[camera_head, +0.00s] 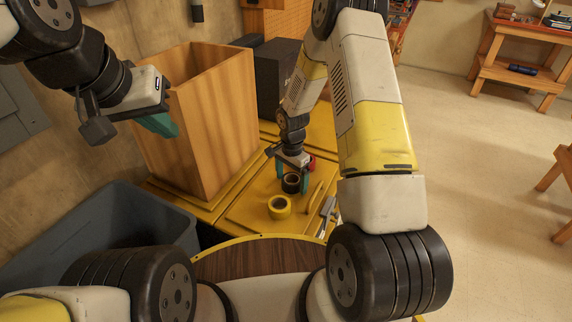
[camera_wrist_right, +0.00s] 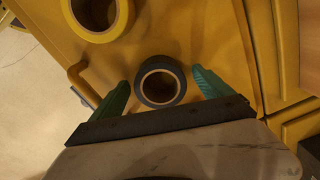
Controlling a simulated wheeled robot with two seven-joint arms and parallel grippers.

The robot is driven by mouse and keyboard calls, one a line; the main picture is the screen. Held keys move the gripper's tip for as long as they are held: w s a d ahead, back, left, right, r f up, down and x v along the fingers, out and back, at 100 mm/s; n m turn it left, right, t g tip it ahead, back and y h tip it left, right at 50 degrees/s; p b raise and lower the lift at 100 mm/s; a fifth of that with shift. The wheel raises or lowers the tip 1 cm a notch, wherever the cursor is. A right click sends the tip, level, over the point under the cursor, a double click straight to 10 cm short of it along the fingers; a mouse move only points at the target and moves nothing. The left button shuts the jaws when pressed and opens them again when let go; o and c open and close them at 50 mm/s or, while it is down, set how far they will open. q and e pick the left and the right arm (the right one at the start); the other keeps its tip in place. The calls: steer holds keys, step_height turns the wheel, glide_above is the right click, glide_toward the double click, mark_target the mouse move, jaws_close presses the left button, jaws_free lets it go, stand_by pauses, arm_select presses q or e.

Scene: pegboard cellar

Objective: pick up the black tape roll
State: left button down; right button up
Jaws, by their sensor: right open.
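The black tape roll (camera_head: 291,183) sits on the yellow cabinet top. In the right wrist view the black roll (camera_wrist_right: 160,82) lies between the two green fingers of my right gripper (camera_wrist_right: 161,92), with a gap on each side. My right gripper (camera_head: 292,176) is open, pointing down at the roll. A yellow tape roll (camera_head: 279,207) lies nearer to me and also shows in the right wrist view (camera_wrist_right: 97,12). My left gripper (camera_head: 160,124) is up at the left, away from the tape; its green fingers overlap in the picture, so its opening is unclear.
A tall open wooden box (camera_head: 202,125) stands left of the rolls. A dark grey bin (camera_head: 120,222) stands at lower left.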

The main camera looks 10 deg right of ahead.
steer(key=shift+f, duration=0.1)
steer(key=shift+c, duration=0.4)
steer(key=c, duration=1.4)
steer(key=shift+c, duration=0.3)
